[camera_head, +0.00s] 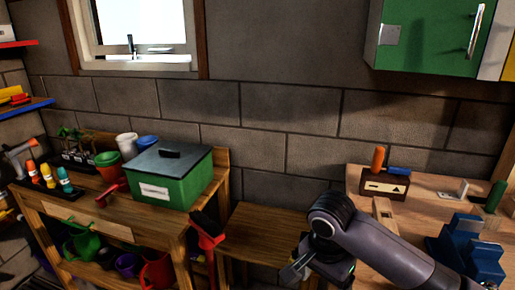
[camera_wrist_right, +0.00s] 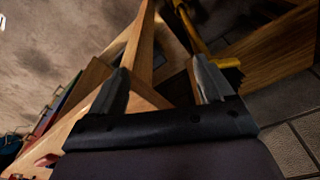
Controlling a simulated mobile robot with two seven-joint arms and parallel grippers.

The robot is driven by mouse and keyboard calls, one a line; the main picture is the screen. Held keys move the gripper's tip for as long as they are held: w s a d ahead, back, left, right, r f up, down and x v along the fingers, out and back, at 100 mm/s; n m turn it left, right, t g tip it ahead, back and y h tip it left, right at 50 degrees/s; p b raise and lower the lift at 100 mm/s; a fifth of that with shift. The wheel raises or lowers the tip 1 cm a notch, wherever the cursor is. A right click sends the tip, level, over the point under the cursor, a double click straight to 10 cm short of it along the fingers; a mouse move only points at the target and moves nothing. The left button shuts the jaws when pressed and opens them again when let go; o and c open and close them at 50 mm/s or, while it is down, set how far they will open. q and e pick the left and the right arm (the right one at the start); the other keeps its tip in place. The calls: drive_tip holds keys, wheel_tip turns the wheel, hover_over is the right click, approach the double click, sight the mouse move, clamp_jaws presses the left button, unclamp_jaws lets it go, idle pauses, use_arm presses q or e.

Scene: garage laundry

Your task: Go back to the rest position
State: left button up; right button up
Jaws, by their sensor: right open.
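My right arm comes in from the lower right of the head view, bent at a dark joint. My right gripper (camera_head: 294,268) hangs in front of the low wooden table between the two benches. In the right wrist view my right gripper (camera_wrist_right: 162,78) has its two grey fingers spread wide, with nothing between them. Wooden boards and a yellow part show beyond the fingers, and I cannot tell how far off they are. My left gripper is in neither view.
A wooden bench (camera_head: 112,222) at left bears a green box (camera_head: 178,190), pots and bottles. A low wooden table (camera_head: 262,218) stands in the middle. A workbench (camera_head: 430,184) at right carries a blue vise (camera_head: 466,250). A green cabinet (camera_head: 425,38) hangs upper right.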

drive_tip(key=s+a+f+n+t+y, duration=0.2)
drive_tip(key=a+f+n+y, duration=0.1)
drive_tip(key=f, duration=0.3)
drive_tip(key=s+a+f+n+t+y, duration=0.2)
drive_tip(key=s+a+f+y, duration=0.1)
drive_tip(key=f, duration=0.4)
drive_tip(key=s+d+f+n+t+h, duration=0.1)
drive_tip(key=s+d+f+n+t, duration=0.1)
drive_tip(key=s+d, duration=0.4)
drive_tip(key=s+d+f+n+t+h, duration=0.1)
drive_tip(key=s+d+f+n+t, duration=0.2)
drive_tip(key=s+d, duration=0.3)
drive_tip(key=shift+d+n+t+h, duration=0.3)
drive_tip(key=shift+d+n+h, duration=0.1)
drive_tip(key=shift+d+n, duration=0.25)
drive_tip(key=shift+a+f, duration=0.1)
